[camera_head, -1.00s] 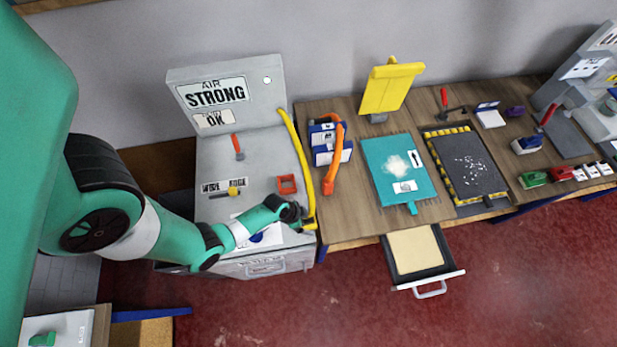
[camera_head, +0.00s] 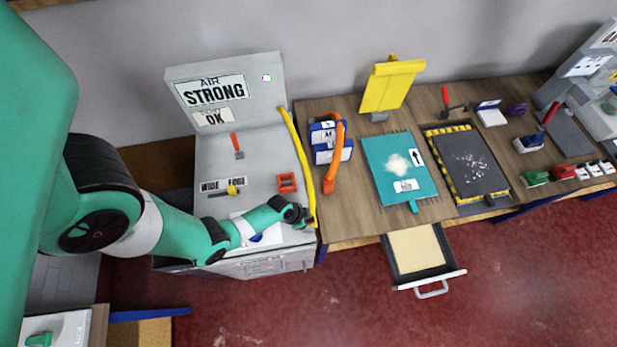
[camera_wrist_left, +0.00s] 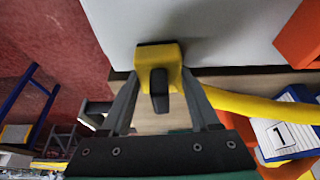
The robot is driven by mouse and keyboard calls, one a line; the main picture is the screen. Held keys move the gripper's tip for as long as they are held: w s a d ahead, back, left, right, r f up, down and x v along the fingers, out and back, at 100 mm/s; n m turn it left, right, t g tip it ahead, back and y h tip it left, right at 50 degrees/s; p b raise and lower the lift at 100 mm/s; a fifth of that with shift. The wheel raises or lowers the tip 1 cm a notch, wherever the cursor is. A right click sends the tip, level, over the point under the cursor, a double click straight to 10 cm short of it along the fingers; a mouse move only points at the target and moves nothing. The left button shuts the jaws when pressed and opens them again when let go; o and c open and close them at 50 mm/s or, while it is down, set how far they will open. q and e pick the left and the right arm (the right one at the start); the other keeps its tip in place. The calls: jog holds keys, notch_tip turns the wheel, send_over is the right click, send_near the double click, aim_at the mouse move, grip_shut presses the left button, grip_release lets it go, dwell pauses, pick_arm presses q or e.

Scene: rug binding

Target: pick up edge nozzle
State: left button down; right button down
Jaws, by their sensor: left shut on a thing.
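The yellow edge nozzle (camera_wrist_left: 172,58), with a dark tip, sits between the fingers of my left gripper (camera_wrist_left: 165,78) in the left wrist view. The fingers are shut on it. In the head view my left gripper (camera_head: 307,216) is at the front right corner of the grey machine's top, by the lower end of the yellow hose (camera_head: 299,150). The hose also shows to the right of the nozzle in the left wrist view (camera_wrist_left: 260,107). The nozzle is mostly hidden by my gripper in the head view. My right gripper is not in view.
The grey machine (camera_head: 262,160) carries an orange frame (camera_head: 287,183). Right of the hose, the wooden bench (camera_head: 360,217) holds an orange curved handle (camera_head: 336,165), blue-white boxes (camera_head: 322,133) and a teal mat (camera_head: 385,170). An open drawer (camera_head: 448,276) juts out below.

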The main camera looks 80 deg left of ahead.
pick_arm(q)
jog(key=shift+r, duration=0.1)
notch_tip(320, 180, up, 3)
jog(key=shift+r+p, duration=0.1)
jog(key=shift+p, duration=0.85)
jog(key=d+r+p, duration=0.5)
jog(key=d+r, duration=0.4)
jog(key=d, duration=0.5)
jog(key=shift+s+r, duration=0.3)
jog(key=shift+s, duration=0.1)
